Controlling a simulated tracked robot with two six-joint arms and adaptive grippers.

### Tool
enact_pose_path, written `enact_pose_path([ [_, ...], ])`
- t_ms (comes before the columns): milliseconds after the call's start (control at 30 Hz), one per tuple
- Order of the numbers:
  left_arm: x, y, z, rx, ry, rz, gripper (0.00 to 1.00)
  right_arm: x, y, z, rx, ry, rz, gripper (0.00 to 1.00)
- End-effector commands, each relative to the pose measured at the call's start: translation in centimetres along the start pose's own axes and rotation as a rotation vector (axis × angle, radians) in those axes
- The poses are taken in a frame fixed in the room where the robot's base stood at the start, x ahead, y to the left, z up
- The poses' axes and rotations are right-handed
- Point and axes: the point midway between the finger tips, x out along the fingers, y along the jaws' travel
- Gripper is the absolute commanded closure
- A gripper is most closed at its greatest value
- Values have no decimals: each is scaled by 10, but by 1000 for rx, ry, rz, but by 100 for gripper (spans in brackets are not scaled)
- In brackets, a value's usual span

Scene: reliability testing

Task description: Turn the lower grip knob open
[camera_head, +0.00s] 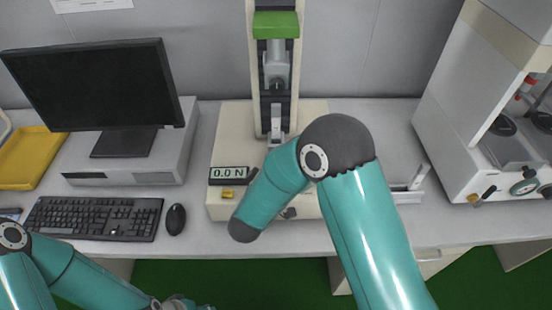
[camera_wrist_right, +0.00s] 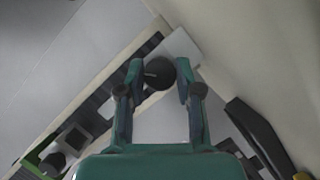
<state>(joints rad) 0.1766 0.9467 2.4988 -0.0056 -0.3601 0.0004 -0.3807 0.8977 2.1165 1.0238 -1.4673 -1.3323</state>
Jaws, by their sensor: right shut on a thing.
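The test stand (camera_head: 228,130) has an upper grip (camera_head: 275,82) on its column and a pale lower grip (camera_head: 277,128) below it. In the right wrist view, the lower grip knob (camera_wrist_right: 159,76) is dark and round with a light mark. My right gripper (camera_wrist_right: 161,68) has its two fingers closed on opposite sides of this knob. In the head view my right arm hides the knob and most of that gripper. My left gripper (camera_head: 176,303) shows only partly at the bottom edge, away from the stand; its fingers are cut off.
The stand's display (camera_head: 229,174) reads 0.0 N. A monitor (camera_head: 95,92), keyboard (camera_head: 95,218) and mouse (camera_head: 175,219) are at left. A yellow tray (camera_head: 30,160) lies far left. A white machine (camera_head: 455,120) stands at right. Bench between stand and machine is mostly clear.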

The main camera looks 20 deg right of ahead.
Motion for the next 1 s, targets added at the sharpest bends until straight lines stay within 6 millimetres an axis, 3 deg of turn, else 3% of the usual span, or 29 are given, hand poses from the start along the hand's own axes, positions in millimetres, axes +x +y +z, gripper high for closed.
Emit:
enact_pose_path([
  [600,1,0,0,0,0,0,60,0,-7,1,-517,6,205,100],
  [1000,5,-2,0,0,0,0,60,0,-8,1,-682,8,270,100],
])
